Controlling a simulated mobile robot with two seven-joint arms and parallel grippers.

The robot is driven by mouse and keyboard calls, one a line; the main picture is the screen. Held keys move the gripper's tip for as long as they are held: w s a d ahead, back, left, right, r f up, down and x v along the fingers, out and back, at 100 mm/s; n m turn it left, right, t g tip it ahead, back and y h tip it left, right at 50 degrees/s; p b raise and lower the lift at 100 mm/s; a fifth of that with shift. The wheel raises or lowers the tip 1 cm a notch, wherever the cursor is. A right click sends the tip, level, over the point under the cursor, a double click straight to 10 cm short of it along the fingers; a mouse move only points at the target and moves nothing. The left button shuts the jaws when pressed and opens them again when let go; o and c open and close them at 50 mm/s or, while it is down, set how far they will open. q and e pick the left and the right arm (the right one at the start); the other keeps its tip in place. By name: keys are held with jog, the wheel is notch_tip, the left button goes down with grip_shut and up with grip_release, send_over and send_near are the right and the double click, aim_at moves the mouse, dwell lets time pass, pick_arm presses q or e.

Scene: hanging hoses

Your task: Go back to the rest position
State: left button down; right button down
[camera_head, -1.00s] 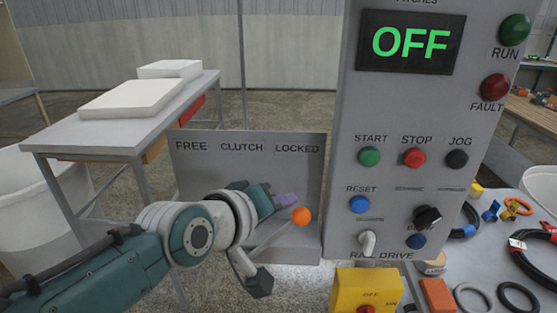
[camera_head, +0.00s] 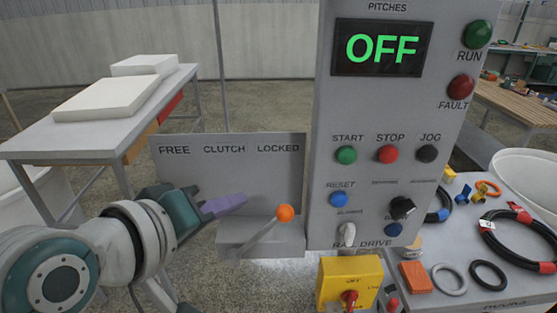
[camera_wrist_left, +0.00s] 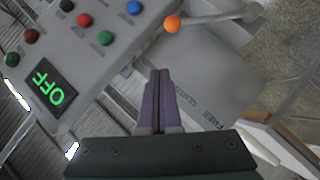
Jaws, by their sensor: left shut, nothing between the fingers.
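My left gripper (camera_head: 238,200), with purple fingers, is shut and empty. In the head view it is to the left of the clutch lever's orange knob (camera_head: 285,213), with a clear gap between them. The grey clutch plate (camera_head: 230,180) behind it reads FREE, CLUTCH, LOCKED. The knob is near the LOCKED side. In the left wrist view the shut fingers (camera_wrist_left: 158,75) point toward the plate, and the orange knob (camera_wrist_left: 172,24) is ahead of them. My right gripper is not in view.
A grey control panel (camera_head: 325,120) with an OFF display (camera_head: 382,47) stands right of the lever. A yellow switch box (camera_head: 335,270) is below it. A table (camera_head: 40,150) with white slabs is at the left. Hoses and rings (camera_head: 489,275) lie on a bench at the right.

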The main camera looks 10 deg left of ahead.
pick_arm(q)
jog(key=s+a+f+m+g+y, duration=0.1)
jog(key=s+m+g, duration=0.35)
jog(key=s, duration=0.55)
jog(key=s+a+f+m+g+y, duration=0.15)
jog(key=s+m+g, duration=0.3)
jog(key=s, duration=0.55)
jog(key=w+r+p+v, duration=0.1)
jog(key=w+p+v, duration=0.2)
jog(key=p+v, duration=1.6)
jog(key=shift+a+r+m, duration=0.2)
jog(key=shift+a+m, duration=0.1)
jog(key=shift+m, duration=0.1)
